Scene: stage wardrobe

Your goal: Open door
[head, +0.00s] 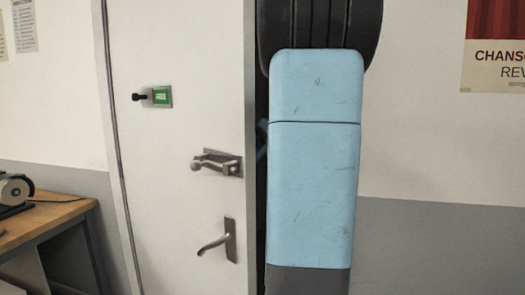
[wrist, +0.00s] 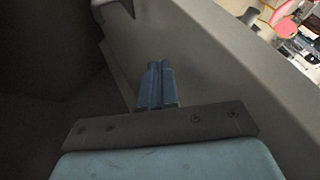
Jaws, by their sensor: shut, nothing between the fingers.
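The white door (head: 180,60) stands in the head view, with a dark gap along its right edge, so it looks slightly ajar. It carries a lever handle (head: 215,245) low down, a metal latch (head: 218,163) above that, and a dark knob (head: 139,97) beside a green plate (head: 162,97). My gripper (head: 262,140) is mostly hidden behind my blue arm, at the door's right edge by the gap. In the wrist view my gripper (wrist: 156,88) is shut and empty, its blue fingers close to a grey-beige panel (wrist: 205,70), probably the door. Contact cannot be told.
A wooden table (head: 45,220) with a machine (head: 14,192) on it stands at the left. A poster (head: 495,60) hangs on the right wall. In the wrist view, dark space lies left of the panel and coloured clutter (wrist: 290,25) lies beyond it, upper right.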

